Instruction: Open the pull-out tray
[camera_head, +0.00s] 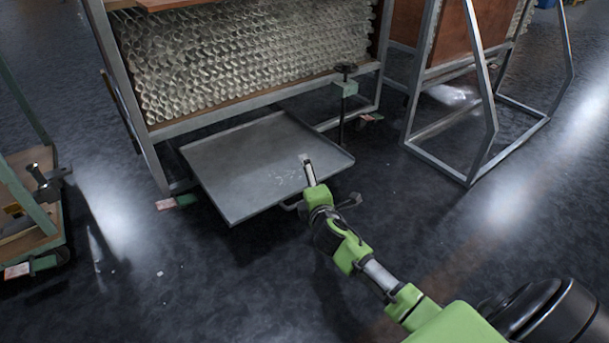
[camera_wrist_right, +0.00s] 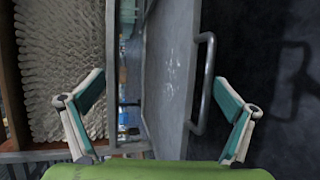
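The grey metal pull-out tray (camera_head: 250,160) sticks out low from under the rack of glass tubes in the head view. Its flat surface is bare except for small pale marks. A bar handle (camera_head: 290,206) is on its front edge, partly hidden by my right arm. My right gripper (camera_head: 330,185) is at this front edge, fingers spread. In the right wrist view, the open fingers (camera_wrist_right: 160,112) stand either side of the tray's edge (camera_wrist_right: 170,75) and the handle (camera_wrist_right: 206,85). The handle lies nearer the right finger, with no clear contact visible. My left gripper is not in view.
The tube rack (camera_head: 240,60) stands behind the tray on a metal frame. A post with a dark knob (camera_head: 345,90) is at the tray's right. Another frame (camera_head: 480,120) stands further right, and a cart (camera_head: 30,215) at left. The floor in front is clear.

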